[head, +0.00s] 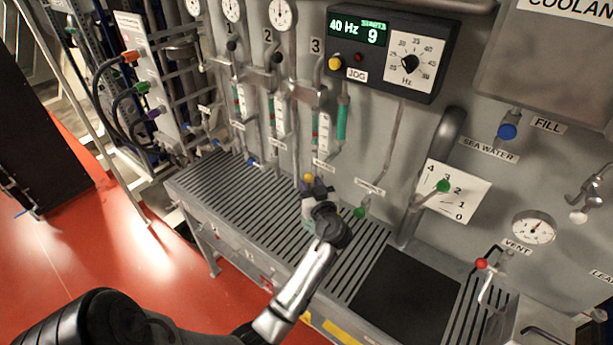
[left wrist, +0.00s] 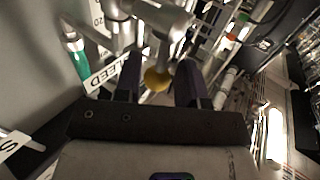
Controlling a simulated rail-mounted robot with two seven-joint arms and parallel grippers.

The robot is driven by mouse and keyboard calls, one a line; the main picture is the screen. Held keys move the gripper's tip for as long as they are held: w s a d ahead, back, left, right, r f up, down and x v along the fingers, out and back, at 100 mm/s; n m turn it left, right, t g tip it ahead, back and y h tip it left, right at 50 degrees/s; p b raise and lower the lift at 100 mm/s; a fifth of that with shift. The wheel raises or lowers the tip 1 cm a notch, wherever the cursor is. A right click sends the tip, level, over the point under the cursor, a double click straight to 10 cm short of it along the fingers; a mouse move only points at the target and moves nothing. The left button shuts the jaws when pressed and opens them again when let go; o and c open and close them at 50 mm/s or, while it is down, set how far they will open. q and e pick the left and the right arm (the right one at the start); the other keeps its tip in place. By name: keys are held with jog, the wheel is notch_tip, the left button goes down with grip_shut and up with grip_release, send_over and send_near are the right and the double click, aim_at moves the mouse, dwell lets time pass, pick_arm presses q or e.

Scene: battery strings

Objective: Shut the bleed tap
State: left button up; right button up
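The bleed tap has a yellow knob (head: 308,178) at the lower end of the pipework under number 3, just above the slatted bench. My left gripper (head: 317,190) is right at this knob and partly covers the tap. In the left wrist view, the yellow knob (left wrist: 157,79) lies between the two dark fingers of my left gripper (left wrist: 160,74). The fingers stand apart on either side of it, and I see no clear grip. A BLEED label (left wrist: 108,74) is beside the left finger. The tap's lever position is hard to make out. My right gripper is not in view.
A slatted bench (head: 240,205) runs below the pipes, with a dark mat (head: 408,292) at its right. A green-knobbed tap (head: 360,212) is close to the right of my gripper. A green-tipped lever (head: 441,187) and a red-knobbed vent tap (head: 482,264) stand farther right.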

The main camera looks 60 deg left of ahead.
aim_at(309, 183)
pick_arm(q)
jog(key=shift+w+a, duration=0.15)
jog(key=shift+a, duration=0.8)
jog(key=shift+w+a, duration=0.15)
jog(key=shift+a, duration=0.75)
jog(key=shift+c, duration=0.2)
grip_shut()
